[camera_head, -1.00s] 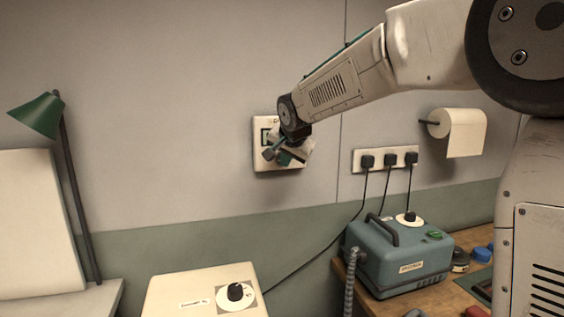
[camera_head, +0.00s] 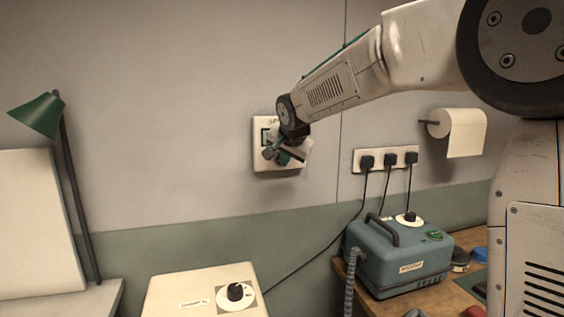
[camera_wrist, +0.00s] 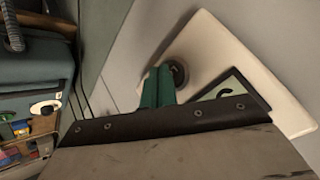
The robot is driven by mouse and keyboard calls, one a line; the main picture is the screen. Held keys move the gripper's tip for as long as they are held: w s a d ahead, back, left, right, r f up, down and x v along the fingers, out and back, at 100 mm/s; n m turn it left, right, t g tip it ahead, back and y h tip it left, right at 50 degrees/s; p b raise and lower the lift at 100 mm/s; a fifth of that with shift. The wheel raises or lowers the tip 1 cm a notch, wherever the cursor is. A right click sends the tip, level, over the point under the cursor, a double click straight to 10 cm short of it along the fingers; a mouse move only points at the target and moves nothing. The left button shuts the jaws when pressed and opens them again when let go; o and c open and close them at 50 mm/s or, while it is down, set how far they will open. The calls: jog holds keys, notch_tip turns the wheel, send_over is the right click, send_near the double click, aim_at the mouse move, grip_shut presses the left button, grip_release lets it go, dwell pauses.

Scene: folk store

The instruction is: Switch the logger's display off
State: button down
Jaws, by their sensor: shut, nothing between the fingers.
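The logger (camera_head: 259,162) is a cream box on the wall, partly hidden behind my gripper in the head view. It also shows in the wrist view (camera_wrist: 222,45), as a tilted cream plate. Its display (camera_wrist: 232,88) is a pale green panel with a dark character, partly covered by my wrist. A dark round button (camera_wrist: 180,73) sits on the plate beside the display. My gripper (camera_wrist: 158,88) is shut and empty, its teal fingertips together at the button's edge. I cannot tell whether they touch it. In the head view my gripper (camera_head: 276,156) is in front of the logger.
A socket strip (camera_head: 379,160) with several black plugs is on the wall to the right. Below it a teal machine (camera_head: 400,262) stands on a wooden bench. A cream box with a knob (camera_head: 205,290) is below the logger. A paper roll (camera_head: 466,133) hangs farther right.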

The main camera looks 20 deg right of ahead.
dwell(0.4)
jog(key=shift+s, duration=0.35)
jog(key=s, duration=0.6)
dwell(0.4)
jog(key=s+d+f+n+g, duration=0.1)
jog(key=s+f+n+g, duration=0.1)
jog(key=s, duration=1.1)
jog(key=s+d+f+n+g, duration=0.1)
jog(key=s+f+n+g, duration=0.2)
jog(key=s, duration=1)
jog(key=s+d+f+n+g+y, duration=0.1)
jog(key=s+f, duration=0.6)
jog(key=s, duration=0.7)
jog(key=n+g, duration=0.1)
jog(key=n, duration=0.1)
jog(key=shift+n+g, duration=0.3)
jog(key=shift+g, duration=0.1)
